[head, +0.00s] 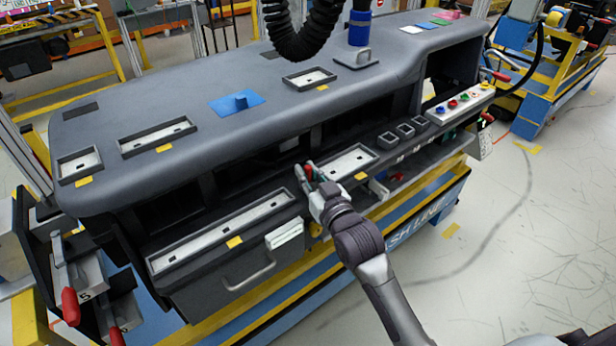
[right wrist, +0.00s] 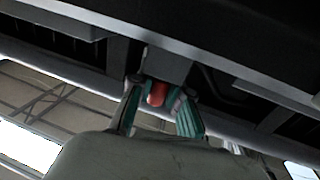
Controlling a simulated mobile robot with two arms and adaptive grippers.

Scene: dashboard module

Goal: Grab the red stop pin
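The red stop pin (right wrist: 156,94) shows in the right wrist view as a short red rounded piece below a dark block under the dashboard edge. In the head view a bit of red (head: 308,171) shows between the fingers of my right gripper (head: 311,172), at the front of the dashboard module (head: 190,90). In the wrist view my right gripper (right wrist: 160,104) has one teal finger on each side of the pin, with narrow gaps, so it looks open around it. Whether a finger touches the pin is hard to tell. My left gripper is not in view.
A framed white recess (head: 348,162) lies just right of the gripper, and a long one (head: 225,232) lies left. A drawer handle (head: 250,274) sticks out lower left. Red-handled clamps (head: 69,305) stand at far left. The floor at right is open.

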